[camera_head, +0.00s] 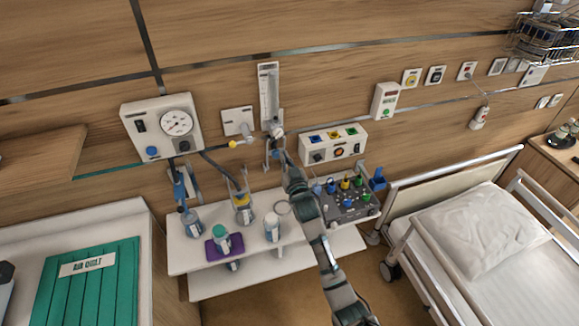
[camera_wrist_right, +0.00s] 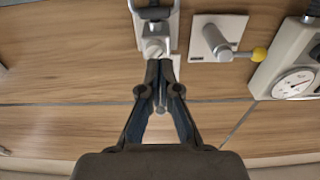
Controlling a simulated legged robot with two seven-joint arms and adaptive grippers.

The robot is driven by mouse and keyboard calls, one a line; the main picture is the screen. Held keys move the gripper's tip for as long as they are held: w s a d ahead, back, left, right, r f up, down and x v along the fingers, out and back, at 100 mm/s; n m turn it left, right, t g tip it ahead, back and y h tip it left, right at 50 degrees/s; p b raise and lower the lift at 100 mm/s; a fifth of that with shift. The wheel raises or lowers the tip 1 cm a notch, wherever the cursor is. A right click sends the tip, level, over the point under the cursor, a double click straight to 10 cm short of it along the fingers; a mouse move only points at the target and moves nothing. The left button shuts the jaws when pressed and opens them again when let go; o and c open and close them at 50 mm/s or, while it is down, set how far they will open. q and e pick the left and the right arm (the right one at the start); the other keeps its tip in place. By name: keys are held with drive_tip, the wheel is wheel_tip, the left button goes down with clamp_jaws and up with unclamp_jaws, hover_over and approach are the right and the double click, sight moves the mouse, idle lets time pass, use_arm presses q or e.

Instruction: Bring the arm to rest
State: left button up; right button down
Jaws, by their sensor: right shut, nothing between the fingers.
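My right arm (camera_head: 325,255) reaches up from the bottom of the head view to the wall. My right gripper (camera_head: 276,148) is at the foot of the tall clear flowmeter (camera_head: 268,90). In the wrist view my right gripper (camera_wrist_right: 163,72) is shut and empty, its fingertips together just below the flowmeter's pale lower fitting (camera_wrist_right: 155,46). I cannot tell whether the tips touch that fitting. My left gripper is not in view.
A gauge box (camera_head: 162,127) and a wall outlet with a yellow-tipped lever (camera_head: 237,122) are left of the gripper. A socket panel (camera_head: 333,143) is to its right. Below, a white shelf (camera_head: 190,263) holds several bottles and a grey connector box (camera_head: 346,204). A bed (camera_head: 470,230) stands at right.

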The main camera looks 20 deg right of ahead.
drive_tip(key=shift+s+r, duration=0.9)
drive_tip(key=shift+s, duration=1.9)
drive_tip(key=s+d+f+g, duration=0.2)
drive_tip(key=s+f+g, duration=0.6)
drive_tip(key=s+f, duration=1.2)
drive_tip(key=s+f+n+g, duration=0.1)
drive_tip(key=s+f+g, duration=0.35)
drive_tip(key=s, duration=0.65)
drive_tip(key=s+f+n+g, duration=0.1)
drive_tip(key=s+f+g, duration=0.2)
drive_tip(key=s+f, duration=0.55)
drive_tip(key=s+f+g+b, duration=0.1)
drive_tip(key=s+f+b, duration=0.25)
drive_tip(key=f, duration=2.15)
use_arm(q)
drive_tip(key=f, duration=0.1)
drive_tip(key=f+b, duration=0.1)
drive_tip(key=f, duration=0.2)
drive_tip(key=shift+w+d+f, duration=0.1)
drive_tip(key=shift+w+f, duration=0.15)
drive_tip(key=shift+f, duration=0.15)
use_arm(e)
drive_tip(key=s+d+f, duration=0.2)
drive_tip(key=s+f, duration=0.7)
drive_tip(key=s+d+f+g, duration=0.1)
drive_tip(key=s+f, duration=0.8)
drive_tip(key=shift+s+d+f+h, duration=0.15)
drive_tip(key=shift+d+f+h, duration=0.15)
drive_tip(key=shift+d+f, duration=0.1)
